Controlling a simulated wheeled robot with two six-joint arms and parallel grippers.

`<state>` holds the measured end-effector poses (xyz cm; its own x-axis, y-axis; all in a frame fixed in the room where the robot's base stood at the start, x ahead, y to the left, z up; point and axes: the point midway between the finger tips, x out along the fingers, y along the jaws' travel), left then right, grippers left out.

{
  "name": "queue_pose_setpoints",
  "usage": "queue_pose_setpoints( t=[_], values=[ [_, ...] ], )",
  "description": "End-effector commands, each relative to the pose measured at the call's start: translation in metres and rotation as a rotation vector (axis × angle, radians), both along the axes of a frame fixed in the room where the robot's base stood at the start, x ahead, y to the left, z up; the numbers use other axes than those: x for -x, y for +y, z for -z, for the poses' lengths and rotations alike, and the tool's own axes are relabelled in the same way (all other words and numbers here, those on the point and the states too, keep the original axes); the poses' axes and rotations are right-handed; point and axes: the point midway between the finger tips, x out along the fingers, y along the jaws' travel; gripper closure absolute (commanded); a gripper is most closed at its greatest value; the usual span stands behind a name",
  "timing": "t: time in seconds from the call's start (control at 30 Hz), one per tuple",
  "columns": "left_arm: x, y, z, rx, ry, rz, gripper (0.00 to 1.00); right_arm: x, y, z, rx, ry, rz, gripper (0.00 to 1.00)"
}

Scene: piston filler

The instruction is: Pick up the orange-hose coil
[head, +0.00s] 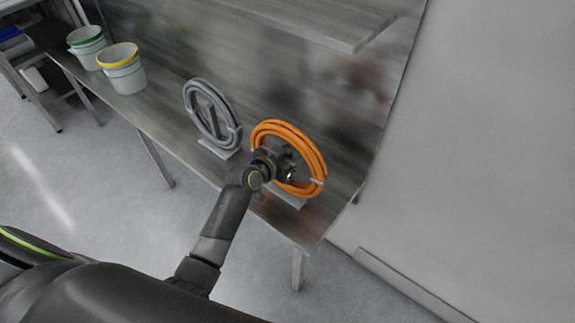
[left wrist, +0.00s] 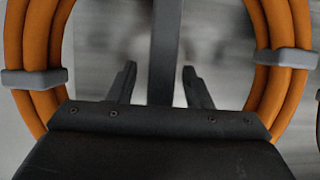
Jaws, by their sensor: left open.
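The orange-hose coil (head: 317,162) stands upright on a small stand near the right end of the steel bench. My left gripper (head: 287,174) is in front of the coil's open middle and hides part of it and of its stand. In the left wrist view, the orange hose (left wrist: 34,60) passes on both sides of the gripper, with grey clips around it. The two fingers of the left gripper (left wrist: 160,88) are apart, and a dark upright post (left wrist: 165,45) shows between them. The fingers do not visibly touch the hose. My right gripper is not in view.
A grey-hose coil (head: 190,100) stands on its own stand just left of the orange one. Two white buckets, one with a green rim (head: 86,40) and one with a yellow rim (head: 122,70), stand farther left on the bench (head: 160,105). A shelf (head: 340,35) overhangs the back.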

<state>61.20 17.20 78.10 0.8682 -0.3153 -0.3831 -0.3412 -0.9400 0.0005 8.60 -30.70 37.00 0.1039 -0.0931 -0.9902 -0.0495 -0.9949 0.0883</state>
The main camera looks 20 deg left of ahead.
Motion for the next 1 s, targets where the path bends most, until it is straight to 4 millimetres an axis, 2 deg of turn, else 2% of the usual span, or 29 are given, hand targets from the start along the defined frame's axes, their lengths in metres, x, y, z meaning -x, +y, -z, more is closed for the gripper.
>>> queue_pose_setpoints(
  t=[0.27, 0.6, 1.0],
  values=[
    [-0.0019, -0.0008, 0.0008, 0.000, 0.000, 0.000, 0.55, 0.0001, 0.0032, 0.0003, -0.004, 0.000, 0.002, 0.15],
    [-0.0016, -0.0006, 0.0008, 0.000, 0.000, 0.000, 0.99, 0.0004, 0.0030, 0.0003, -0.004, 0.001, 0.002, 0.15],
    [-0.0026, -0.0008, -0.0019, 0.001, -0.006, -0.001, 1.00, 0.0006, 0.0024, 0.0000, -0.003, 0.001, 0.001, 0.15]
  ],
)
